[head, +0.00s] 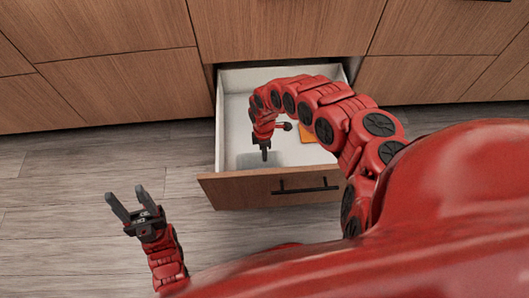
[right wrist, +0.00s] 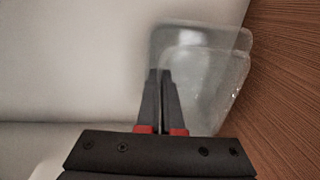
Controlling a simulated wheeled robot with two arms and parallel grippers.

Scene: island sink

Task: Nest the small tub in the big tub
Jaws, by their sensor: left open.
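Clear, see-through tubs show in the right wrist view beside the wooden drawer front. A hazy box shape, which looks like the small tub (right wrist: 205,40), overlaps a larger outline that looks like the big tub (right wrist: 222,100). Their edges blend, so how far one sits inside the other cannot be told. In the head view they are a faint grey patch (head: 246,161) in the drawer's near left corner. My right gripper (head: 265,155) points down there, its fingers (right wrist: 161,75) close together at the small tub's wall. My left gripper (head: 131,203) is open and empty, outside the drawer.
The white drawer (head: 228,105) is pulled out, its wooden front (head: 235,190) facing me with a dark handle (head: 305,188). A flat orange thing (head: 308,138) lies inside, partly behind my right arm. Wooden cabinets (head: 120,85) stand behind. The floor (head: 60,200) at left is clear.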

